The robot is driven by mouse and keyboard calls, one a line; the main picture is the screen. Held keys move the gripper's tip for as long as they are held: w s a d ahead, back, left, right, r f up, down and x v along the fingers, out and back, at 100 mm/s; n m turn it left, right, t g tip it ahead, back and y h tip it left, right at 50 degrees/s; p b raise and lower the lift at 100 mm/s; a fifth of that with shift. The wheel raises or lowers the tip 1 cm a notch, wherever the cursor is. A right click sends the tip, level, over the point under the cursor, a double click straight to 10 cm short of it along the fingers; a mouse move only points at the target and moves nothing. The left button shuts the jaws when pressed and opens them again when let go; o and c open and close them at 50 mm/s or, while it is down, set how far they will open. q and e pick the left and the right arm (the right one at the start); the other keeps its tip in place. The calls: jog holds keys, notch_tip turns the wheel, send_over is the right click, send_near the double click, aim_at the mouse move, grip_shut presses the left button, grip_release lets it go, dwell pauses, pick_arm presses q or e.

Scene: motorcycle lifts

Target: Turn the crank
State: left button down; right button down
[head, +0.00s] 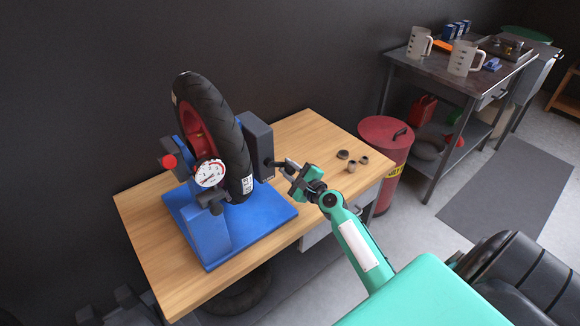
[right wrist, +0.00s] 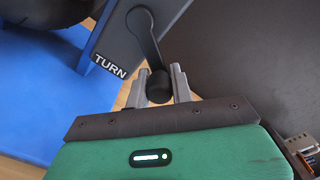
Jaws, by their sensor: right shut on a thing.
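The crank (right wrist: 144,35) is a black arm with a dark round knob (right wrist: 158,86), on the side of a grey box (head: 258,146) beside the tyre. A label reading "TURN" (right wrist: 109,66) is next to it. My right gripper (right wrist: 159,85) is shut on the crank's knob, with one grey finger on each side of it. In the head view the right gripper (head: 287,168) reaches the box's right side, and the crank there is small and partly hidden. My left gripper is not in view.
The blue stand (head: 235,235) holds a black tyre (head: 215,110) with a red hub and a white dial gauge (head: 209,173) on the wooden table (head: 150,215). Several small dark pieces (head: 351,166) lie to the right. A red bin (head: 380,135) stands behind the table's right end.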

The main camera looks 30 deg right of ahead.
jog(key=shift+f, duration=0.1)
dwell(0.5)
jog(key=c, duration=1.2)
grip_release()
jog(key=shift+a, duration=0.1)
jog(key=shift+s, duration=0.1)
jog(key=shift+s, duration=0.3)
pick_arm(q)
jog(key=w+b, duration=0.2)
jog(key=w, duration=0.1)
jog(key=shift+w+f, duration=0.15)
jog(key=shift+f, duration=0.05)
pick_arm(e)
jog(key=s+d, duration=0.1)
jog(key=s, duration=1.2)
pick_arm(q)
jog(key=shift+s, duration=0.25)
pick_arm(e)
jog(key=shift+d, duration=0.1)
